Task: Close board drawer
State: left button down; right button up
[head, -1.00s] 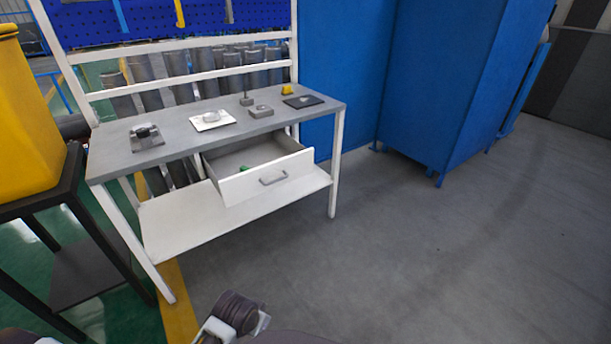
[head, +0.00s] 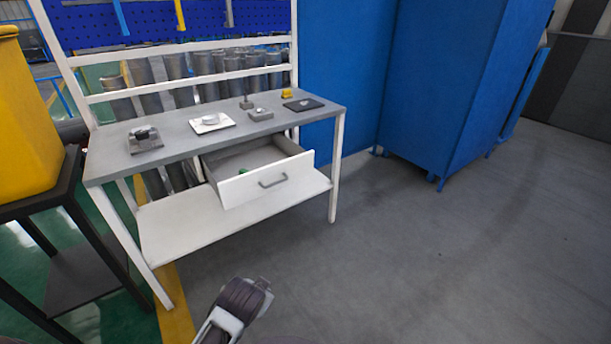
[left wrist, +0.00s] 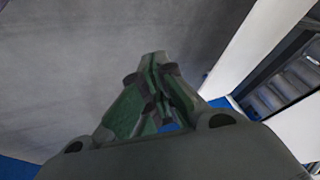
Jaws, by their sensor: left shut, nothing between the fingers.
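The board drawer (head: 240,191) hangs under the workbench top and is pulled out, with its inside showing. Its white front has a grey bar handle (head: 273,181). A small green item (head: 243,171) lies inside, partly hidden by the front. My left gripper (left wrist: 157,62) shows in the left wrist view with its green and dark fingers closed together and empty. No contact between it and the drawer shows. In the head view, only a part of my arm shows at the bottom; I see no fingers there. My right gripper is in neither view.
The grey workbench top (head: 180,152) holds several small parts. A white lower shelf (head: 180,230) lies below the drawer. A dark stand with a yellow bin (head: 25,125) is at left, a blue cabinet (head: 430,80) behind right. The floor in front and right is clear.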

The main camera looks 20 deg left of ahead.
pick_arm(q)
jog(key=w+d+r+m+t, duration=0.1)
jog(key=w+r+m+t, duration=0.3)
jog(key=w, duration=0.6)
jog(key=w+d+r+m+t, duration=0.2)
jog(key=w+r+m+t, duration=0.2)
jog(key=w, duration=0.6)
jog(key=w+d+r+m+t, duration=0.1)
jog(key=w+r+m+t, duration=0.3)
jog(key=w, duration=0.7)
jog(key=shift+d+r+m, duration=0.35)
jog(key=shift+r+m, duration=0.05)
jog(key=shift+m, duration=0.4)
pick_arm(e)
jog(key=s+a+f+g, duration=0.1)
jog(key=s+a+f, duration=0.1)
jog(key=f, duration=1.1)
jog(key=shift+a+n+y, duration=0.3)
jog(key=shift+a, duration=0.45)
pick_arm(q)
jog(key=shift+w, duration=0.1)
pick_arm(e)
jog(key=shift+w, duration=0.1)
